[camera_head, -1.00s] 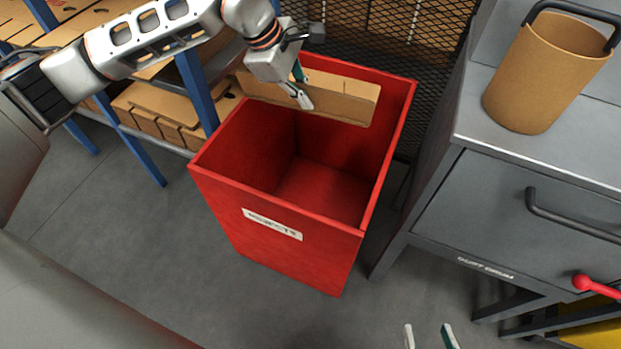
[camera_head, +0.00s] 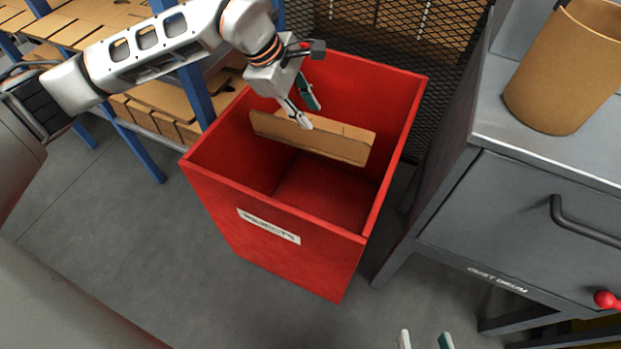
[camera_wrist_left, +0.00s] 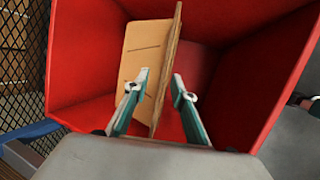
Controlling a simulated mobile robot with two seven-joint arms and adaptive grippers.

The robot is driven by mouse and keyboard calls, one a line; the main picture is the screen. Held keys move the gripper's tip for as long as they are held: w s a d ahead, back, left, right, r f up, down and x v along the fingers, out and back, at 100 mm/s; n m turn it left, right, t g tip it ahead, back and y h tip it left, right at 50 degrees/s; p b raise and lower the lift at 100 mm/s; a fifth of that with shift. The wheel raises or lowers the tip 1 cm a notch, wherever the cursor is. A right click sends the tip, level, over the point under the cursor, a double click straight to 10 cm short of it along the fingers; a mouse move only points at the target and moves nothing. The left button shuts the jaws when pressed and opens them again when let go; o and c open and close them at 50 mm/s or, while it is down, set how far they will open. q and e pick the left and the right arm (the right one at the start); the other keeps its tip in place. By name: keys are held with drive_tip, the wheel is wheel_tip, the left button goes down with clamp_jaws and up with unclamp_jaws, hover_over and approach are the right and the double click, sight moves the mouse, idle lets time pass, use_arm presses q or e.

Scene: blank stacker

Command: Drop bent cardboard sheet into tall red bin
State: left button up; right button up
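The tall red bin (camera_head: 275,258) stands open-topped in the middle of the head view, with a white label on its front. The bent cardboard sheet (camera_head: 335,146) is tan and long, roughly level, inside the bin's mouth near the back. My left gripper (camera_head: 311,116) is above the bin with its fingers spread. In the left wrist view, the sheet (camera_wrist_left: 144,58) stands edge-on between the parted fingers (camera_wrist_left: 161,84), with a gap at the right finger. Contact with the left finger is unclear. My right gripper (camera_head: 424,341) shows only two separated fingertips at the bottom edge.
A grey metal cabinet (camera_head: 525,205) stands right of the bin, with a brown cylindrical container (camera_head: 565,75) on top. A blue-framed shelf (camera_head: 150,158) with cardboard stock is at the left. Black mesh (camera_head: 435,75) stands behind the bin. Grey floor is clear in front.

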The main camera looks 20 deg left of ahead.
use_arm(q)
drive_tip(key=v, duration=1.2)
idle(0.4)
